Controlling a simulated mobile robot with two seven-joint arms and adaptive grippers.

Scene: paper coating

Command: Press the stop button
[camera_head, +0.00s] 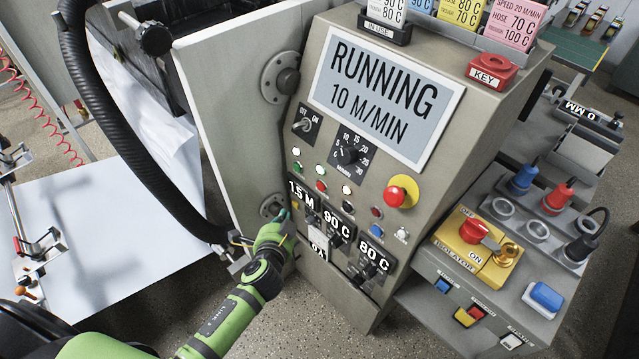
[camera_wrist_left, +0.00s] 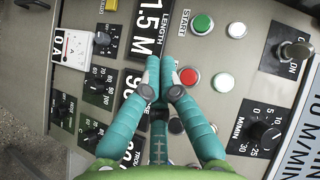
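The control panel's display (camera_head: 385,95) reads RUNNING 10 M/MIN. A small red button (camera_head: 321,186) sits below a green button (camera_head: 297,167) on the panel. In the left wrist view, the red button (camera_wrist_left: 188,76) shows just beside the fingertips, and the green button (camera_wrist_left: 203,23) next to the START label is further off. Any label of the red button is hidden by the fingers. My left gripper (camera_head: 284,215) is in front of the panel's lower left part, fingers together and empty; its tips also show in the wrist view (camera_wrist_left: 163,72). I cannot tell whether they touch the panel. My right gripper is not in view.
A large red mushroom button on yellow (camera_head: 402,191) is right of the dials. An on/off toggle (camera_head: 303,124) and a speed dial (camera_head: 347,155) sit above. A panel door (camera_head: 235,110) stands open at left. A yellow isolator switch (camera_head: 478,240) is lower right.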

